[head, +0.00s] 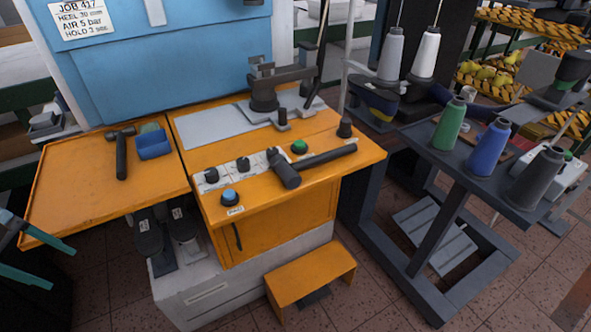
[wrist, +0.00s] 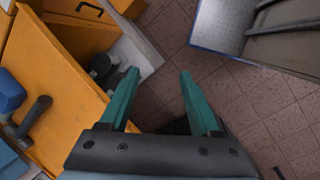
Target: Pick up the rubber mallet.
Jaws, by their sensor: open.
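The mallet (head: 285,169) has a thick dark cylindrical head and a long black handle. It lies on the orange machine table (head: 222,166) in the head view, with its handle pointing right toward the table's edge. I cannot make it out in the wrist view. My gripper (head: 62,270) shows at the lower left of the head view, left of and well apart from the mallet. Its teal fingers are spread and empty in the wrist view (wrist: 158,72), with floor behind them.
A smaller hammer (head: 121,158) lies beside a blue bin (head: 154,145) on the orange side tray (head: 72,189). Knobs (head: 243,164) and a green button (head: 299,147) sit near the mallet. A clamp post (head: 263,90) stands behind it. A thread-cone stand (head: 452,180) is at right.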

